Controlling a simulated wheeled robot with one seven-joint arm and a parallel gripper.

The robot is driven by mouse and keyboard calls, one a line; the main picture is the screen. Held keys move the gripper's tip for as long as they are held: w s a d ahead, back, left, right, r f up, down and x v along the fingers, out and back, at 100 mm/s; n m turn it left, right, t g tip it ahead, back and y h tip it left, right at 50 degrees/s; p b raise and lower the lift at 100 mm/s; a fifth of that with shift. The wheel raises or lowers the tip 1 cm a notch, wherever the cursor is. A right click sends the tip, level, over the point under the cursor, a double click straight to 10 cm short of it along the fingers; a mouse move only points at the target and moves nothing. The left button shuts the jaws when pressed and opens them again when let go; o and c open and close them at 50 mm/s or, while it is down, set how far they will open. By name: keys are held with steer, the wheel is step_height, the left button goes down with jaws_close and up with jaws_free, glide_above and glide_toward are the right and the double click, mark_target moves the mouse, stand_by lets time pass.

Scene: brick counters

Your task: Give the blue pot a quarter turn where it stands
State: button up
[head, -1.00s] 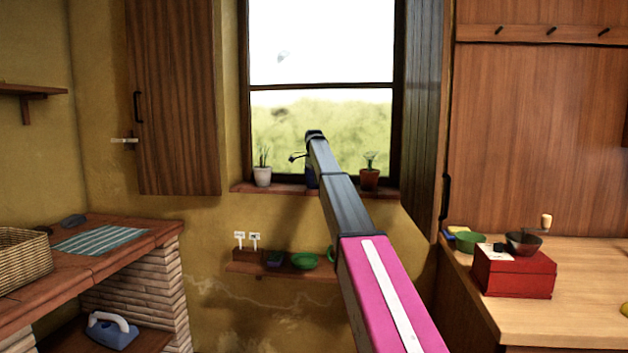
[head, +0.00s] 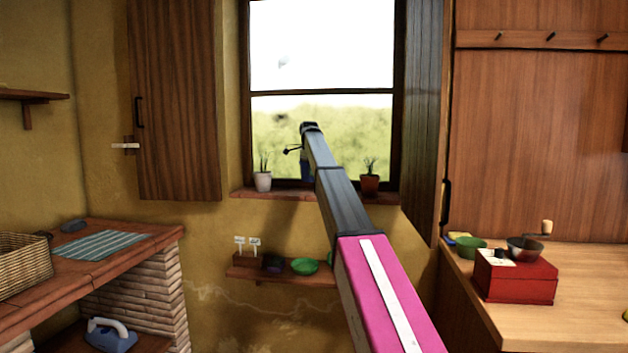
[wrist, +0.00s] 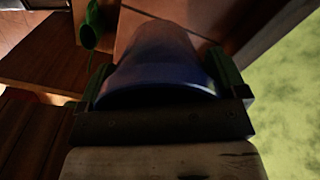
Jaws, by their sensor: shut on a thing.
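The blue pot (wrist: 165,65) fills the middle of the wrist view, between the two dark green fingers of my gripper (wrist: 163,80). The fingers are shut on its sides. In the head view only a blue sliver of the pot (head: 306,168) shows at the window, left of my arm. The arm hides the rest of it. The pot appears to be a little above the brick window sill (head: 285,194); its base is hidden, so contact is unclear.
On the sill, a white potted plant (head: 263,181) stands left of the blue pot and a terracotta potted plant (head: 370,184) stands right. A low shelf (head: 300,279) below holds a green bowl (head: 305,266). An open shutter (head: 424,120) flanks the window at right.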

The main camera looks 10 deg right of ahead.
steer(key=s+a+r, duration=0.4)
steer(key=a+r, duration=0.1)
steer(key=a, duration=0.2)
steer(key=w+d+f, duration=0.1)
steer(key=d+f, duration=0.2)
steer(key=w+d+f, duration=0.2)
steer(key=d+f, duration=0.1)
steer(key=w+d+f, duration=0.2)
steer(key=d+f, duration=0.1)
steer(key=shift+w+d+f, duration=0.2)
steer(key=shift+f, duration=0.15)
steer(key=n, duration=1.1)
steer(key=shift+n, duration=0.3)
steer(key=shift+f, duration=0.35)
steer(key=shift+f, duration=0.1)
steer(key=o, duration=1.1)
steer(key=shift+c, duration=0.2)
